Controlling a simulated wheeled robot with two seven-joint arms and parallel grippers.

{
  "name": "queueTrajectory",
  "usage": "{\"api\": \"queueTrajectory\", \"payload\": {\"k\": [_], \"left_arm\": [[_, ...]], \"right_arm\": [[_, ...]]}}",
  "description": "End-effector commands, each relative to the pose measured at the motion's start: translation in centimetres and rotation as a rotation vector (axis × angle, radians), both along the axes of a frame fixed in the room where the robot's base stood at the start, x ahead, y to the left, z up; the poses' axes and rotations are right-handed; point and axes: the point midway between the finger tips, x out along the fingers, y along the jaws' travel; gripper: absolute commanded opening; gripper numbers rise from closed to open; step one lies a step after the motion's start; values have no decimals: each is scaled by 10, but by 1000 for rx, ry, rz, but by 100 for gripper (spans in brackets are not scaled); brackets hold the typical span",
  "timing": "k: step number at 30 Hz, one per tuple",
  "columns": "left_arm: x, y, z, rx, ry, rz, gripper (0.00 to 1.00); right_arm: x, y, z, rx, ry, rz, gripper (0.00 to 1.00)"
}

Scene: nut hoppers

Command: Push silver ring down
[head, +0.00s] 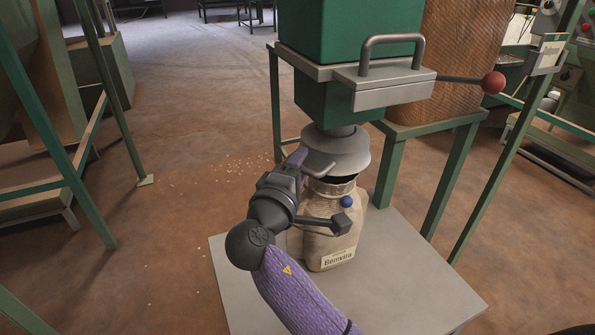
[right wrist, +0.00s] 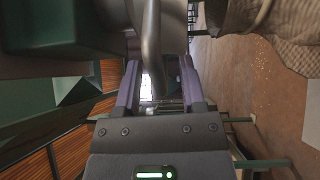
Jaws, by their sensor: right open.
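The silver ring (head: 348,158) is a grey metal collar around the spout under the green hopper, with a small loop handle on its left front side. A burlap sack (head: 322,235) labelled "Bemvira" stands directly below it, its mouth partly under the ring. My right gripper (head: 298,158) is open at the ring's left side, by the handle. In the right wrist view, a grey metal bar (right wrist: 151,40) reaches between the two purple fingers (right wrist: 160,75); I cannot tell whether they touch it. My left gripper is not in view.
The sack stands on a grey platform (head: 410,275). Above is the green hopper (head: 345,30) with a grey drawer-like box (head: 385,92) and a red-knobbed lever (head: 492,82). Green posts stand left and right. Brown floor (head: 170,240) is open at left, with scattered bits.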

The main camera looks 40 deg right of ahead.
Motion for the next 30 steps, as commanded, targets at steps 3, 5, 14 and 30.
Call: {"api": "queueTrajectory", "payload": {"k": [3,5,14,30], "left_arm": [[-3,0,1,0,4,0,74],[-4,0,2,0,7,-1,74],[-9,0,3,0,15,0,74],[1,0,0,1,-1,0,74]], "right_arm": [[0,0,1,0,0,0,52],[0,0,1,0,0,0,50],[0,0,1,-1,-1,0,0],[0,1,1,-1,-1,0,0]]}}
